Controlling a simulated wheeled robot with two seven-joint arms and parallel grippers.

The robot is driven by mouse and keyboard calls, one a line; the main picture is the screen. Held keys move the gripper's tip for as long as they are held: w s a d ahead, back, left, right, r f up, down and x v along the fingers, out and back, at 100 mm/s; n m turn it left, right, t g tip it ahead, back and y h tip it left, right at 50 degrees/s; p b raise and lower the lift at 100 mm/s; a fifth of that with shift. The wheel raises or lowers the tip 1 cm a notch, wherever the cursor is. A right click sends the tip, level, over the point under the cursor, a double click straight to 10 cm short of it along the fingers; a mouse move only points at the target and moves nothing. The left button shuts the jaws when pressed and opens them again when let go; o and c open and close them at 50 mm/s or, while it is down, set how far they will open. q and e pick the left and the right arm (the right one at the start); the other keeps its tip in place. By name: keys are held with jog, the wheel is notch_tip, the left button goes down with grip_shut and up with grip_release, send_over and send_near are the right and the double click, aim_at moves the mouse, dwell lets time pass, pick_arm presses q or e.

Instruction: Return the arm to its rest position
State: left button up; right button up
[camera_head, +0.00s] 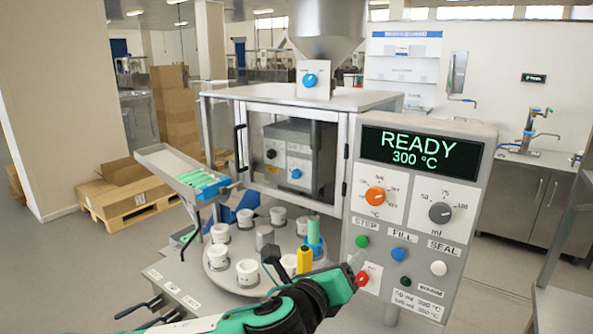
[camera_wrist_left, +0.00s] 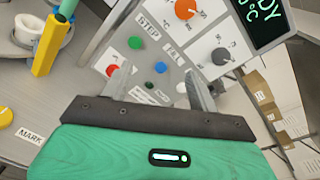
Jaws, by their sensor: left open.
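My left gripper (camera_head: 356,268) is green and black. It is open and empty, in front of the lower left of the filling machine's control panel (camera_head: 410,180). It overlaps the panel near the red button (camera_head: 362,278); I cannot tell whether it touches. In the left wrist view, the two fingers (camera_wrist_left: 157,82) stand apart, with the green button (camera_wrist_left: 135,42), blue button (camera_wrist_left: 161,67) and red button (camera_wrist_left: 112,71) of the panel beyond them. The display reads READY, 300 °C. My right gripper is not in view.
A round turntable (camera_head: 225,281) with several white cups stands left of the gripper. A yellow post (camera_head: 304,260) and a teal tube (camera_head: 314,232) stand close by. A sloped tray (camera_head: 170,160) with green tubes is at the left.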

pick_arm(q)
jog(key=s+a+f+n+g+y, duration=0.25)
jog(key=s+a+f+n, duration=0.25)
jog(key=a+f+n, duration=0.45)
jog(key=s+a+f+n+g+y, duration=0.2)
jog(key=s+a+f+n+y, duration=0.4)
jog(key=f+n, duration=0.65)
jog(key=s+a+f+n+g, duration=0.3)
jog(key=s+a+f+n, duration=0.3)
jog(key=s+a, duration=0.25)
jog(key=s+a+f+n+g, duration=0.3)
jog(key=s+a+f+n, duration=0.35)
jog(key=s+a, duration=0.2)
notch_tip(320, 180, down, 32)
jog(key=s+d+f+m+g, duration=0.1)
jog(key=s, duration=0.1)
jog(key=s+a+f+g, duration=0.1)
jog(key=s+a+f, duration=0.2)
jog(key=s+f, duration=1.5)
jog(key=shift+s+a+y, duration=0.2)
jog(key=shift+s+y, duration=0.05)
jog(key=shift+y, duration=0.2)
